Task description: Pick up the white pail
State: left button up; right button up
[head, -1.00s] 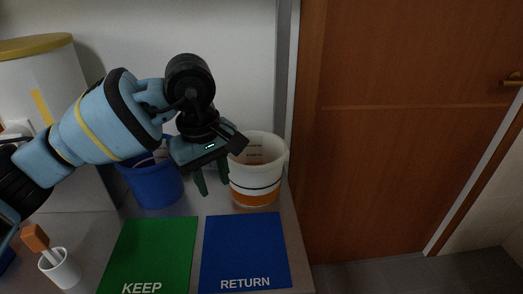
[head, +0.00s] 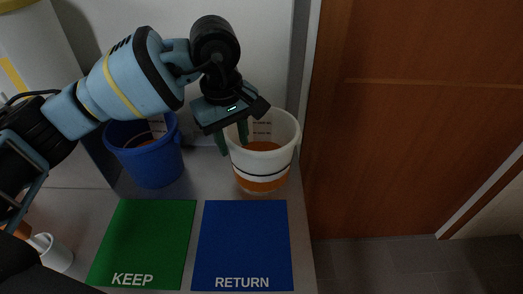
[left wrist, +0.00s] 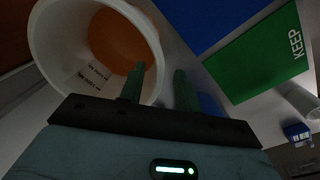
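The white pail (head: 265,166) stands upright on the grey counter behind the blue RETURN mat, with orange contents and a dark band around it. In the left wrist view the pail (left wrist: 45,45) fills the upper left, showing its open mouth and inner markings. My left gripper (head: 231,143) is at the pail's left rim, pointing down. Its green fingers are apart: one reaches inside the mouth, the other is outside the wall. The left wrist view shows the rim passing between the fingers (left wrist: 159,82), with a gap visible. My right gripper is not in view.
A blue bucket (head: 150,165) stands left of the pail. The green KEEP mat (head: 145,240) and blue RETURN mat (head: 243,240) lie in front, both empty. A white cup (head: 55,255) is at lower left. A wall is behind; a wooden door (head: 420,110) is right.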

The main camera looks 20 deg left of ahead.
aim_at(236, 164)
pick_arm(q)
jog(key=shift+w+a+f+p, duration=0.15)
jog(key=shift+w+f, duration=0.1)
jog(key=shift+f, duration=1.05)
jog(key=shift+w+f+p, duration=0.15)
jog(key=shift+w+f, duration=0.1)
jog(key=shift+f, duration=1)
grip_shut()
